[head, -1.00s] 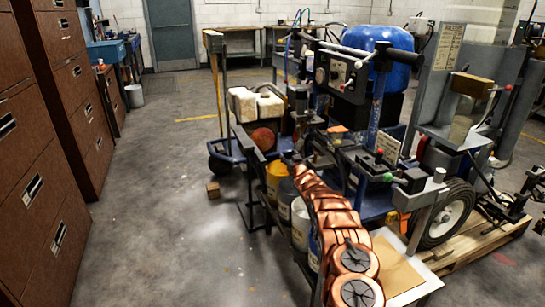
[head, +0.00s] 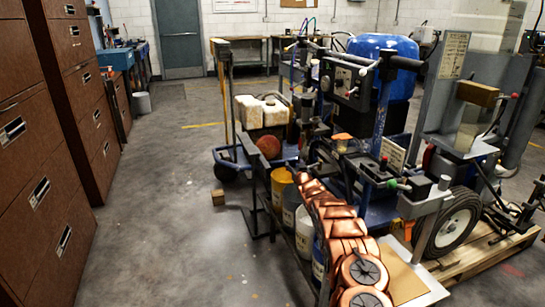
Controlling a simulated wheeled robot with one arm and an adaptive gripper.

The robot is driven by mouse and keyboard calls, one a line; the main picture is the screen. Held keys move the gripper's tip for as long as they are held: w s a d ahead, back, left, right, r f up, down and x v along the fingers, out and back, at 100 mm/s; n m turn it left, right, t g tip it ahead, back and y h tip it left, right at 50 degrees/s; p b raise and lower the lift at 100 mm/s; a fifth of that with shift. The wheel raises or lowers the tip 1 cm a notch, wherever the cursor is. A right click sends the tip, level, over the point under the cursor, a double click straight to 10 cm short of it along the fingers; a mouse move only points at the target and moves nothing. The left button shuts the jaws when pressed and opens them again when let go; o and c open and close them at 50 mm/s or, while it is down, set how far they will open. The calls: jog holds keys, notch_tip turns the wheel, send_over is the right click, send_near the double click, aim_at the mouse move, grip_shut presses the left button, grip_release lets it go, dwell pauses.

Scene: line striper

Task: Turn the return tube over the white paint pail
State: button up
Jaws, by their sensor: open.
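The line striper (head: 345,85) stands ahead, with a blue tank on top and handlebars. A yellow pail (head: 281,187), a darker grey pail (head: 291,207) and a white pail (head: 304,232) stand in a row on its left side. Another pale pail with a blue label (head: 318,262) is nearer, partly behind my copper-coloured arm. My gripper (head: 318,158) is a dark shape at the arm's far end, beyond the pails and against the dark machine parts. Its fingers are hard to make out, and I see nothing held. I cannot pick out the return tube among the hoses and bars.
Brown drawer cabinets (head: 45,150) line the left side. A small wooden block (head: 218,197) lies on the floor left of the striper. A wheel (head: 449,222) and a wooden pallet (head: 480,255) are at right. The concrete floor between cabinets and striper is mostly clear.

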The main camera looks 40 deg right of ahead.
jog(key=shift+f+v, duration=0.15)
jog(key=shift+v, duration=0.6)
jog(key=shift+f+v, duration=0.15)
jog(key=shift+v, duration=0.65)
jog(key=shift+s+a, duration=0.15)
jog(key=shift+a, duration=0.25)
jog(key=s+a+r+g+y+p, duration=0.1)
jog(key=s+a+r+g+p, duration=0.3)
jog(key=a+r, duration=0.5)
jog(key=s+a+r+g+p, duration=0.5)
jog(key=s+a+r, duration=0.3)
jog(key=a, duration=0.6)
notch_tip(320, 180, up, 2)
jog(key=shift+s+r+n+y+p, duration=0.25)
jog(key=shift+s+n+y+p, duration=0.05)
jog(key=shift+s+y, duration=0.1)
